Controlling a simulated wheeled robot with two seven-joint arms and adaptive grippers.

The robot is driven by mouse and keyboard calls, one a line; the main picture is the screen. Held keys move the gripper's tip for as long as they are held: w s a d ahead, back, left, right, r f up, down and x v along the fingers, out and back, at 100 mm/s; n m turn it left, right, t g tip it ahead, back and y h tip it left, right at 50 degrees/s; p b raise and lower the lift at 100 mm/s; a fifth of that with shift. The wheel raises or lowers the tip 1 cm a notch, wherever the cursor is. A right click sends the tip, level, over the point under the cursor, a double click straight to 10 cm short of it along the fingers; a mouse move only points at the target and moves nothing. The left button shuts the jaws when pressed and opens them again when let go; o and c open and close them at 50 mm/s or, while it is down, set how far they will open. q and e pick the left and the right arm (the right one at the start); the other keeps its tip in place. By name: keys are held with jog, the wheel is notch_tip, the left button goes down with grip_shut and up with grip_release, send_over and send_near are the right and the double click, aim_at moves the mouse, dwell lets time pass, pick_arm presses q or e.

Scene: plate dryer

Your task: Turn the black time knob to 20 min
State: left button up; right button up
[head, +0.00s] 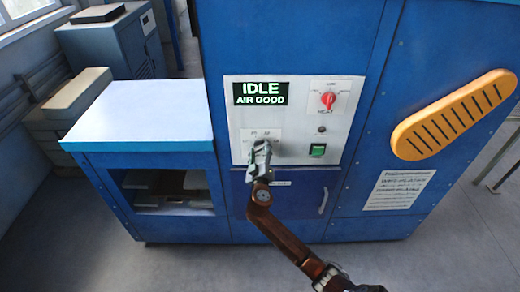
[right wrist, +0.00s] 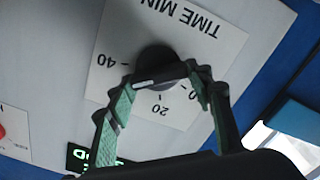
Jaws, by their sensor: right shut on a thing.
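The black time knob (right wrist: 158,62) sits on a white dial plate (right wrist: 220,30) marked TIME MIN, seen upside down in the right wrist view. Its marks 40, 20 and 0 are legible. A white line shows on the knob's lower part, slanting near the 20 side; its exact reading is hard to tell. My right gripper (right wrist: 160,76) is shut on the knob, with one green-padded finger on each side. In the head view my right gripper (head: 262,150) reaches the control panel (head: 300,150) and largely hides the knob. My left gripper is not in view.

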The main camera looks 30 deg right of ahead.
jog(key=n+p, duration=0.1)
jog(key=n, duration=0.2)
jog(key=shift+a+n, duration=0.15)
jog(key=shift+n, duration=0.25)
jog(key=n+p, duration=0.2)
jog(key=n, duration=0.2)
jog(key=shift+f+n, duration=0.1)
jog(key=shift+n, duration=0.2)
jog(key=n+p, duration=0.2)
jog(key=n, duration=0.2)
jog(key=shift+f, duration=0.15)
jog(key=shift+f+n+p, duration=0.15)
jog(key=shift+n+p, duration=0.6)
jog(key=shift+n, duration=0.65)
jog(key=o, duration=1)
jog(key=shift+c, duration=0.2)
jog(key=shift+o, duration=1)
